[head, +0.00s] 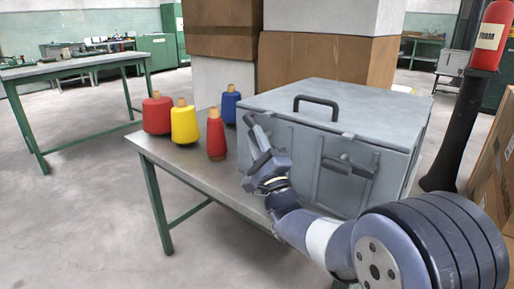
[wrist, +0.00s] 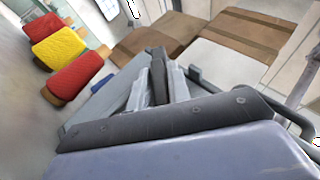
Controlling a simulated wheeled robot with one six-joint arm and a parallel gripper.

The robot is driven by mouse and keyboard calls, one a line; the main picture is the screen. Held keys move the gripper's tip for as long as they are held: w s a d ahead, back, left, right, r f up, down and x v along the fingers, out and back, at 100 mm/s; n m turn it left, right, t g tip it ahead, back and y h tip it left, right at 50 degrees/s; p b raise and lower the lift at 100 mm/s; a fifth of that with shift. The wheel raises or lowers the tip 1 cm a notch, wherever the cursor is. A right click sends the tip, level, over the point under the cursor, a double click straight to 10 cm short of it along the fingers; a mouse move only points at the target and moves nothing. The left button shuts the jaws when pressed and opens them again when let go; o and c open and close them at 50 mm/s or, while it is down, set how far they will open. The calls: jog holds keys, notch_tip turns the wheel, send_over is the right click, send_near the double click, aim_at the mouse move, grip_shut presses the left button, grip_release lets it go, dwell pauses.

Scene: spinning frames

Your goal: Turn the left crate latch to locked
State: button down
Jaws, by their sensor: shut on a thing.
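The grey crate (head: 330,120) stands closed on the table, its latched front facing me. My gripper (head: 257,136) is at the left part of that front, shut on the left crate latch. In the wrist view my gripper (wrist: 158,92) has its two grey fingers on either side of the dark latch handle (wrist: 158,72). In the head view the fingers mostly hide this latch, so its exact angle is hard to tell. The right latch (head: 350,166) has a dark handle lying roughly level, clear of my gripper.
Red, yellow and blue thread cones (head: 184,124) stand on the table (head: 160,152) left of the crate. Cardboard boxes (head: 325,58) are stacked behind. A dark post with a red extinguisher (head: 492,38) stands at the right. The table's front left is bare.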

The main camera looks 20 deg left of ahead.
dwell(0.4)
jog(key=c, duration=1.4)
grip_release()
jog(key=shift+c, duration=0.2)
jog(key=v, duration=0.7)
jog(key=shift+f+p, duration=0.2)
jog(key=shift+p, duration=0.15)
jog(key=shift+s+d, duration=0.15)
jog(key=shift+c, duration=0.4)
